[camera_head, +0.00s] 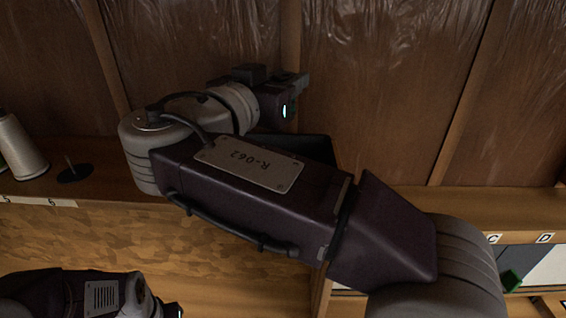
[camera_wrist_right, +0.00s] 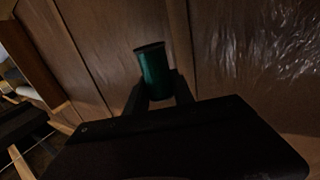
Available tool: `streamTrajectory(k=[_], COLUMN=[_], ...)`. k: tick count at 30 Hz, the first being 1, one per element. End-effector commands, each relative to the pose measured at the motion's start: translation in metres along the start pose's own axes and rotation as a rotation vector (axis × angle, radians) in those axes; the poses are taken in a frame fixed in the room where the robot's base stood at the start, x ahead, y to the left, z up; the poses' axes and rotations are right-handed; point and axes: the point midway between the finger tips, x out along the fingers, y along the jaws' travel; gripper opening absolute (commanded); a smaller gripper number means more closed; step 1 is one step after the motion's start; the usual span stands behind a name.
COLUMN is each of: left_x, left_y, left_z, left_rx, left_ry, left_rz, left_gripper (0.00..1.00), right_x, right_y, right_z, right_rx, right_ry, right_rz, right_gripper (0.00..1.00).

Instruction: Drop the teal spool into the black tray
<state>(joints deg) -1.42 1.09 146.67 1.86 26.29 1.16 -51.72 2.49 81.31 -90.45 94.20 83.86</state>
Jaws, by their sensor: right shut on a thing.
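The teal spool (camera_wrist_right: 153,72) stands between the two fingers of my right gripper (camera_wrist_right: 157,92) in the right wrist view; the gripper is shut on it. In the head view my right gripper (camera_head: 290,92) is up near the back wall, and the spool is almost wholly hidden by it. The black tray (camera_head: 316,148) shows just below the gripper, behind my right arm, which hides most of it. Whether the spool is straight above the tray I cannot tell. My left gripper (camera_head: 174,310) is at the bottom left edge, mostly cut off.
A pale thread cone (camera_head: 20,148) and a dark empty spindle (camera_head: 74,172) stand on the wooden shelf at the left. Tags C and D mark the lower right shelf edge, with a green item (camera_head: 511,281) below. The plastic-covered wall is close behind.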

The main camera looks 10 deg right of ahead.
Motion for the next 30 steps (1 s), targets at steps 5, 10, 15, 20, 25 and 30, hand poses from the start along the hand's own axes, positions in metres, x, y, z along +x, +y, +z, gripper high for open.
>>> streamTrajectory(k=[5,10,15,20,25,30], left_x=[0.012,0.024,0.029,0.03,0.029,0.029], left_y=[0.0,0.0,-0.001,-0.001,-0.001,-0.001], left_z=[0.001,0.003,0.003,0.003,0.003,0.003], left_rx=[0.0,0.0,0.0,0.0,0.0,0.0], left_ry=[0.0,0.0,0.0,0.0,0.0,0.0], left_rz=[0.0,0.0,0.0,0.0,0.0,0.0], left_gripper=[0.36,0.36,0.36,0.36,0.36,0.36], right_x=[0.0,0.0,0.0,0.0,0.0,0.0], right_y=[0.0,0.0,0.0,0.0,0.0,0.0], right_z=[0.019,0.043,0.057,0.06,0.06,0.06], right_rx=[-0.002,-0.003,-0.001,-0.001,0.0,0.0], right_ry=[0.0,0.001,0.0,0.0,0.0,0.0], right_rz=[0.001,0.001,0.001,0.001,0.001,0.001], right_gripper=[0.0,0.0,0.0,0.0,0.0,0.55])
